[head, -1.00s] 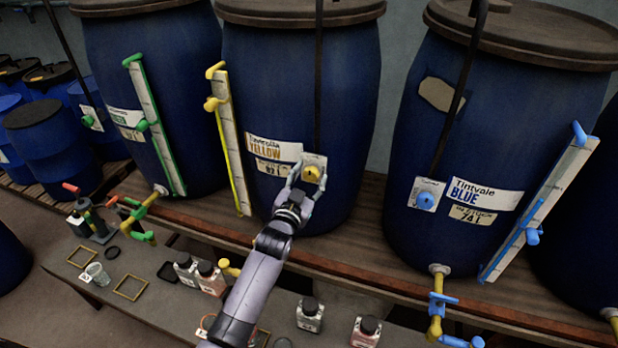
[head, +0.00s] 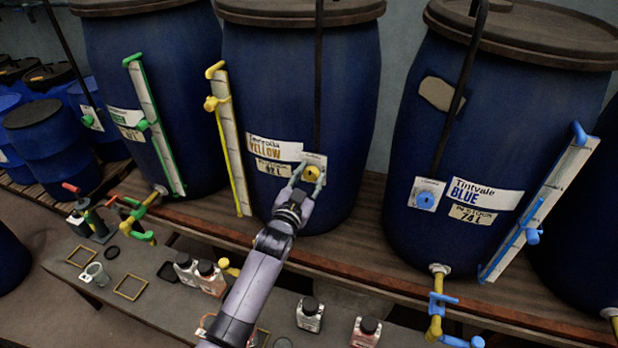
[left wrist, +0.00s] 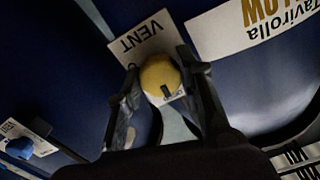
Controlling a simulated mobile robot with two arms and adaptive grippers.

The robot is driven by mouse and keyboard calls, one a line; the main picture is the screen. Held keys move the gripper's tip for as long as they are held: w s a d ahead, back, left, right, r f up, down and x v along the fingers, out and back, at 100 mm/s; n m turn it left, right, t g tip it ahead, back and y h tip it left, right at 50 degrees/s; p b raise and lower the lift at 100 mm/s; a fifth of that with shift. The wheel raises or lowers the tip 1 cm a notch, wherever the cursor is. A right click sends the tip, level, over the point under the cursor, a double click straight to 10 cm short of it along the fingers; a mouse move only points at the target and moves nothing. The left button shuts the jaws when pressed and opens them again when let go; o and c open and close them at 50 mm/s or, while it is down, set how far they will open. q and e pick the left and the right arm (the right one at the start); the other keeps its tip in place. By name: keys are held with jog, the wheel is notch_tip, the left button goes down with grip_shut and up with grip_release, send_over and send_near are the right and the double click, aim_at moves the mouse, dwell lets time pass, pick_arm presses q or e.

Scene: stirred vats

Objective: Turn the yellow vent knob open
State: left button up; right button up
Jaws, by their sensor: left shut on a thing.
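The yellow vent knob (head: 311,174) sits on a white plate on the front of the middle blue vat (head: 300,95), which is labelled YELLOW. In the left wrist view the round knob (left wrist: 160,77) shows a dark mark near its lower edge, beside a plate (left wrist: 148,42) reading VENT. My left gripper (head: 305,182) reaches up from below and is shut on the knob. In the left wrist view its fingers (left wrist: 161,88) lie on both sides of the knob. My right gripper is not in view.
A vat with a blue knob (head: 425,199) stands to the right, and one with green fittings (head: 155,125) to the left. A yellow sight gauge (head: 228,140) is left of my gripper. Several bottles (head: 310,314) stand on the lower bench.

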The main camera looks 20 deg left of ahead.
pick_arm(q)
jog(key=m, duration=0.4)
jog(key=m+b, duration=0.1)
jog(key=m, duration=0.4)
jog(key=shift+m, duration=0.3)
jog(key=m, duration=0.4)
jog(key=shift+b, duration=0.4)
jog(key=shift+m, duration=1.8)
jog(key=o, duration=1.2)
jog(key=shift+c, duration=0.2)
jog(key=shift+s, duration=0.15)
